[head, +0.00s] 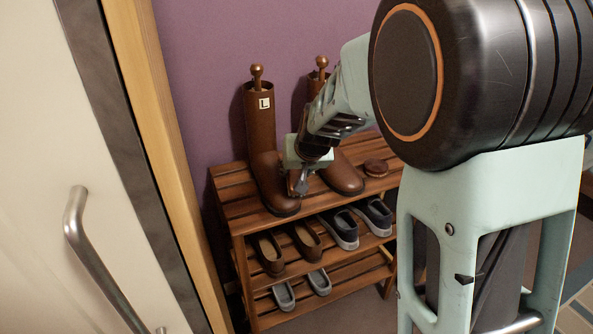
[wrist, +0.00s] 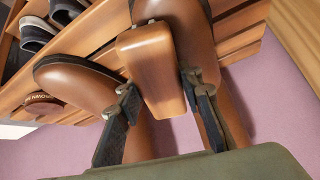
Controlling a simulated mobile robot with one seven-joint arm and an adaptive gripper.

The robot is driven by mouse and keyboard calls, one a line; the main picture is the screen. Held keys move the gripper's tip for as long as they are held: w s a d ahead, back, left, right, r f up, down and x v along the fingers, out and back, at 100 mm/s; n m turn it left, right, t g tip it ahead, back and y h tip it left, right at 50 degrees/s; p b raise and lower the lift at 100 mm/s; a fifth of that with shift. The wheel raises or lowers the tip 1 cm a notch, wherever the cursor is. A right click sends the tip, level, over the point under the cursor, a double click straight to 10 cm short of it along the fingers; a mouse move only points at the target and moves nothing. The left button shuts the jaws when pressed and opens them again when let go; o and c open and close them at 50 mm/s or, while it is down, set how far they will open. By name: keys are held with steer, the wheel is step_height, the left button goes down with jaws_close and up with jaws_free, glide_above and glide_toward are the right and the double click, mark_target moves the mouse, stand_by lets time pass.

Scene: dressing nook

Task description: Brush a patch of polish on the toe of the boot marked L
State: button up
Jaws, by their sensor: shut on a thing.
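The boot marked L (head: 272,185) is a tall brown boot, upright on the rack's top shelf at the left, with a white L label on its shaft. It also shows in the wrist view (wrist: 228,112). The other brown boot (head: 345,176) stands to its right, partly behind my arm. My gripper (head: 303,184) is low between the two boots. In the wrist view my gripper (wrist: 160,88) is shut on a brown wooden brush (wrist: 150,62), which overlaps the L boot's toe area. Its bristles are hidden, so contact with the toe cannot be told.
A round brown tin (head: 376,168) lies on the top shelf, right of the boots. Lower shelves of the wooden rack (head: 236,213) hold several shoes. A pale door with a metal handle (head: 78,222) is at the left. A purple wall stands close behind the boots.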

steer(key=shift+w+a+f+b, duration=0.1)
steer(key=shift+w+f+b, duration=0.1)
steer(key=shift+f+b, duration=0.35)
steer(key=a+p, duration=0.1)
steer(key=s+a+p, duration=0.1)
steer(key=p, duration=0.1)
steer(key=shift+r, duration=0.2)
steer(key=shift+o, duration=0.2)
steer(key=shift+s+a+f+p, duration=0.15)
steer(key=shift+s+a+p, duration=0.2)
steer(key=shift+a+p, duration=0.25)
steer(key=shift+s+a+p, duration=0.25)
steer(key=shift+a+p, duration=0.35)
steer(key=shift+p, duration=0.2)
steer(key=shift+s+a+p, duration=0.35)
steer(key=shift+a+p, duration=0.55)
steer(key=shift+p, duration=0.2)
steer(key=shift+c, duration=0.2)
